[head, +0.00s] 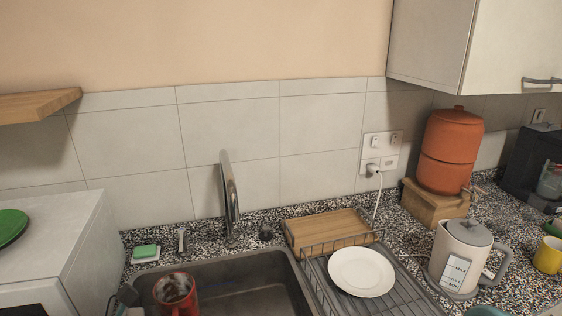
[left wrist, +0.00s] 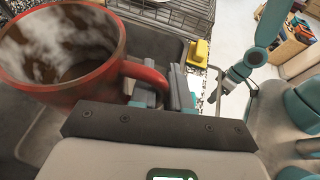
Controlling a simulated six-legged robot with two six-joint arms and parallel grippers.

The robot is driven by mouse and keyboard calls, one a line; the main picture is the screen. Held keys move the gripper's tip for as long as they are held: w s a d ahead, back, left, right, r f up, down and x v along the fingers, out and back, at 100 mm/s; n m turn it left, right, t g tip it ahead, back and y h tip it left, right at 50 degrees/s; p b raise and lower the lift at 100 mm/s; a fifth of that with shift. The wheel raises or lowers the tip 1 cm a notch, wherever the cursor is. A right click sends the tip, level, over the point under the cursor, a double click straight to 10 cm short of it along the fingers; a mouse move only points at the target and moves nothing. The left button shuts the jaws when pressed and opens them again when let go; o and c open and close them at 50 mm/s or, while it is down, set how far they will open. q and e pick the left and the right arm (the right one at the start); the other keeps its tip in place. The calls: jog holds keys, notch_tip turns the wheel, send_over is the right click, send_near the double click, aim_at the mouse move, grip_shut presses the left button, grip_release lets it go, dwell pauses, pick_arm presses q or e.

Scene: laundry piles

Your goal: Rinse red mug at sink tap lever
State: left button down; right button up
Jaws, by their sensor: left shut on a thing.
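The red mug (head: 175,293) is over the left part of the dark sink basin (head: 245,283), with its opening facing up. Its inside shows brown and whitish patches. In the left wrist view the mug (left wrist: 60,55) fills the upper left. My left gripper (left wrist: 176,88) is shut on the mug's handle; in the head view it is at the bottom edge, left of the mug. The tall metal tap (head: 229,195) stands behind the sink. A small metal lever (head: 182,240) stands to its left, apart from the mug. No water shows at the tap.
A green sponge (head: 146,251) lies left of the lever. A drying rack (head: 345,300) with a white plate (head: 361,272) and wooden board (head: 328,229) adjoins the sink's right. A kettle (head: 463,255) stands farther right.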

pick_arm(q)
notch_tip(320, 180, down, 13)
jog(key=a+n+t, duration=0.1)
jog(key=a, duration=0.1)
jog(key=shift+a+f+n+t+y, duration=0.15)
jog(key=shift+n+t+y, duration=0.15)
jog(key=shift+t+y, duration=0.1)
